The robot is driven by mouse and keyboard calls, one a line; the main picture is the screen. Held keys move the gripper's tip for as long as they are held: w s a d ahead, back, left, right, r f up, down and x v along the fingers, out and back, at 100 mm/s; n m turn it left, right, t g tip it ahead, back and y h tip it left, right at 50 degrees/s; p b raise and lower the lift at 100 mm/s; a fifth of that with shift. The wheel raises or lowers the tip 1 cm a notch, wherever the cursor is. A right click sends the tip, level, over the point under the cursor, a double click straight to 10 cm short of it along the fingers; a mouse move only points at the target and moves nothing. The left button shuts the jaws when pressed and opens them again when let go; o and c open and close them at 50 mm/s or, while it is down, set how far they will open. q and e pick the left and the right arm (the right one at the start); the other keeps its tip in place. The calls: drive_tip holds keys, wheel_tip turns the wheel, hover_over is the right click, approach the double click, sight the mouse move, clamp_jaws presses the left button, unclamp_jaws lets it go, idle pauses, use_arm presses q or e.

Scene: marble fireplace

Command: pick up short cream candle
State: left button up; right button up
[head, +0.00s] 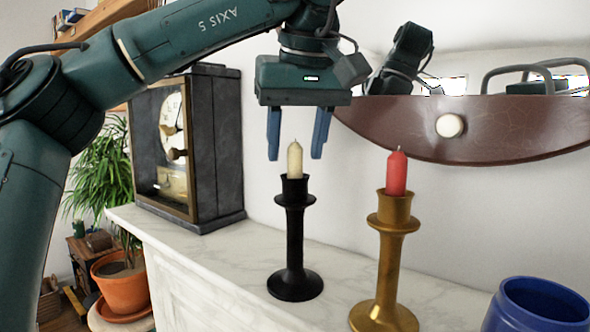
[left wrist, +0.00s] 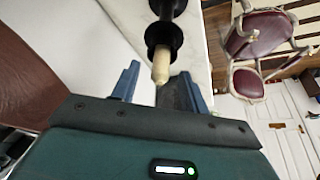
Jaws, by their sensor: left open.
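The short cream candle (head: 294,160) stands upright in a black candlestick (head: 294,235) on the marble mantel. My left gripper (head: 297,145) is open above it, pointing down, with one blue finger on each side of the candle's top. In the left wrist view, the candle (left wrist: 161,66) shows between the two finger tips (left wrist: 156,75), in front of the black candlestick (left wrist: 163,36). I cannot tell whether either finger touches it. My right gripper is not in view.
A red candle in a gold candlestick (head: 387,250) stands close on the right. A blue pot (head: 540,305) is at the lower right. A dark-framed clock (head: 220,150) stands left on the mantel (head: 240,255).

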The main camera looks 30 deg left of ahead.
use_arm(q)
drive_tip(key=shift+x, duration=0.75)
drive_tip(key=shift+c, duration=0.6)
clamp_jaws()
